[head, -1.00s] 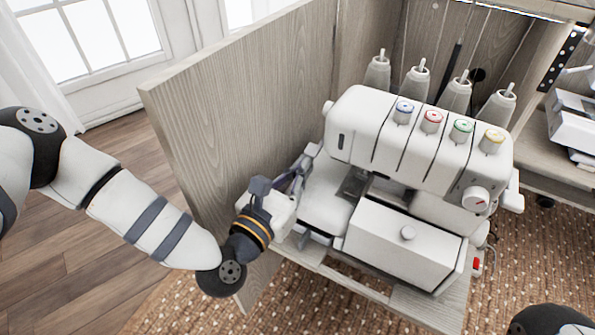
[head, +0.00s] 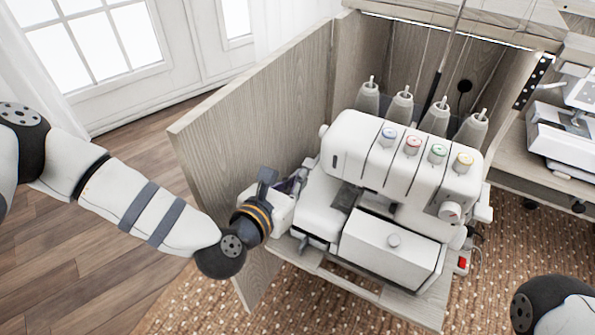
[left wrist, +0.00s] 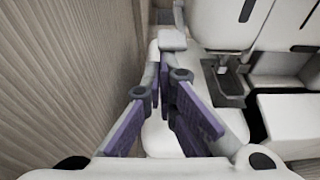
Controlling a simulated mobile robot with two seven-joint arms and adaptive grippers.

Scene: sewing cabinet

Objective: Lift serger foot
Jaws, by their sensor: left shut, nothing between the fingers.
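The white serger (head: 400,155) stands in the wooden cabinet, with four coloured dials on top. Its presser foot area (head: 347,196) is a small dark metal part under the head, and it also shows right of my fingers in the left wrist view (left wrist: 229,82). My left gripper (head: 297,180) is at the serger's left side, between it and the cabinet's side panel. In the left wrist view its purple-padded fingers (left wrist: 168,78) are shut and empty, close to a small white part (left wrist: 173,40) of the serger. I cannot tell whether they touch. My right gripper is out of view.
The cabinet's wooden side panel (head: 255,110) rises close to my left gripper. Thread cones (head: 435,116) stand behind the serger. A second white machine (head: 562,135) sits on a shelf at the right. A woven rug (head: 520,240) covers the floor.

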